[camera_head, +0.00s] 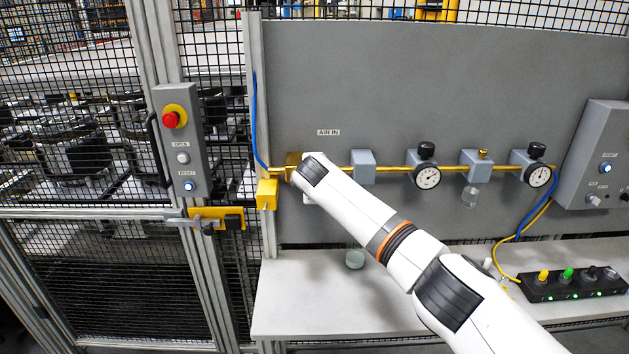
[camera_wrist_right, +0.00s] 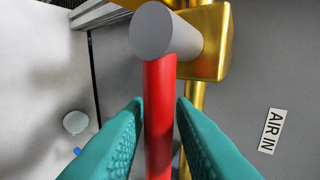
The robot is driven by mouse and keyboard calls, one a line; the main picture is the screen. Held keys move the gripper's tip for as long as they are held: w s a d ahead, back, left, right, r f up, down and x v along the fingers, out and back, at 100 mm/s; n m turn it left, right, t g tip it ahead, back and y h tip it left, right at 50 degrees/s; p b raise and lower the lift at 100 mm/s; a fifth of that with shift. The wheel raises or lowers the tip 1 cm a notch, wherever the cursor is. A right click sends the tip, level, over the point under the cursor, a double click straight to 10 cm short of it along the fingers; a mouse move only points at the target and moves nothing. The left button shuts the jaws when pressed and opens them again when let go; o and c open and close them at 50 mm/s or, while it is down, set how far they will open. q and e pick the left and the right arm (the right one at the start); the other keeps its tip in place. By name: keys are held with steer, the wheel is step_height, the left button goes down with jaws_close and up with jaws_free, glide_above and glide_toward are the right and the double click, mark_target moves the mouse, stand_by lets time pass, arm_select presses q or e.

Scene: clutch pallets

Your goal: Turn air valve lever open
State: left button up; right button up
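The air valve has a brass body (camera_wrist_right: 205,45), a grey round pivot cap (camera_wrist_right: 152,30) and a red lever (camera_wrist_right: 160,110), all close up in the right wrist view. In the head view the brass valve body (camera_head: 292,160) shows at the left end of the pipe; my right arm hides the lever and the gripper. My left gripper is not in view.
An "AIR IN" label (camera_head: 328,132) is on the grey panel (camera_head: 400,75). A brass pipe runs right to gauges (camera_head: 428,177). A post with a red stop button (camera_head: 171,119) and mesh fence stand left. A pale bench (camera_head: 320,300) with a button box (camera_head: 570,284) lies below.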

steer(key=b+v, duration=0.3)
steer(key=v, duration=0.7)
steer(key=shift+s, duration=0.15)
steer(key=shift+d, duration=0.1)
